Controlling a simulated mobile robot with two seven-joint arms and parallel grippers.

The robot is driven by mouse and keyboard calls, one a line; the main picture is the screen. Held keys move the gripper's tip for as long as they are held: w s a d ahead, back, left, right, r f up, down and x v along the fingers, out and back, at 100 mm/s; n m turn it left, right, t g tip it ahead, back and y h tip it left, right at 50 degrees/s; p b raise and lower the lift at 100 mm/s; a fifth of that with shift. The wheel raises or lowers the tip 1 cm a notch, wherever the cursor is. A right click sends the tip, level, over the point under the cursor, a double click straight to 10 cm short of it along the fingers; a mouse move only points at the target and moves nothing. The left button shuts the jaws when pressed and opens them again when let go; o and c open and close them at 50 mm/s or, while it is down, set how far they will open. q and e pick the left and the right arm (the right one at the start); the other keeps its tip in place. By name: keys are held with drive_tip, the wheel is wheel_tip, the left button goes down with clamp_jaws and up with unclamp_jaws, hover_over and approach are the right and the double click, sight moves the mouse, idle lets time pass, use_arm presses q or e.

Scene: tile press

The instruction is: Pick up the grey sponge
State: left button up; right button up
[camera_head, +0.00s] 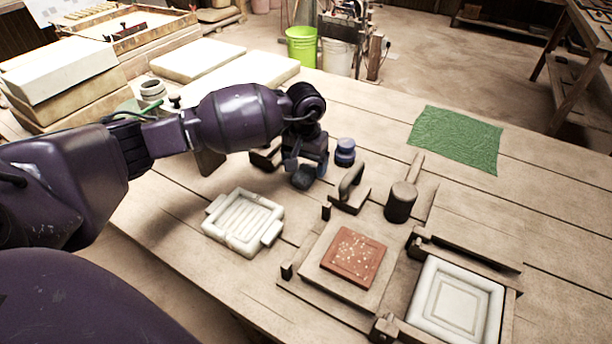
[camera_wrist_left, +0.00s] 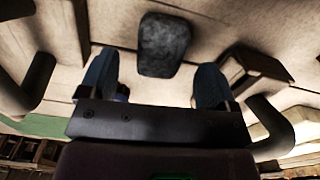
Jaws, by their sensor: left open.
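The grey sponge (camera_wrist_left: 163,45) is a dark rounded block on the wooden table in the left wrist view. It lies beyond and between the two blue fingertips of my left gripper (camera_wrist_left: 154,82), with clear space on both sides. In the head view my left gripper (camera_head: 304,172) points down over the table, left of a blue jar. Its fingers are apart and hold nothing that I can see. The sponge is mostly or wholly hidden by the gripper in the head view. My right gripper is not in view.
A blue jar (camera_head: 345,153), a wooden block with a handle (camera_head: 350,193) and a dark mallet (camera_head: 401,202) stand to the right. A white mould (camera_head: 243,222) lies in front. The press holds a red tile (camera_head: 354,257). A green cloth (camera_head: 455,139) lies far right.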

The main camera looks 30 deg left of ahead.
sight(305, 171)
use_arm(q)
wheel_tip(305, 171, down, 3)
drive_tip(key=shift+c, duration=0.2)
drive_tip(key=c, duration=1)
drive_tip(key=shift+o, duration=0.2)
drive_tip(key=shift+r, duration=0.1)
wheel_tip(305, 171, up, 20)
drive_tip(key=p, duration=0.2)
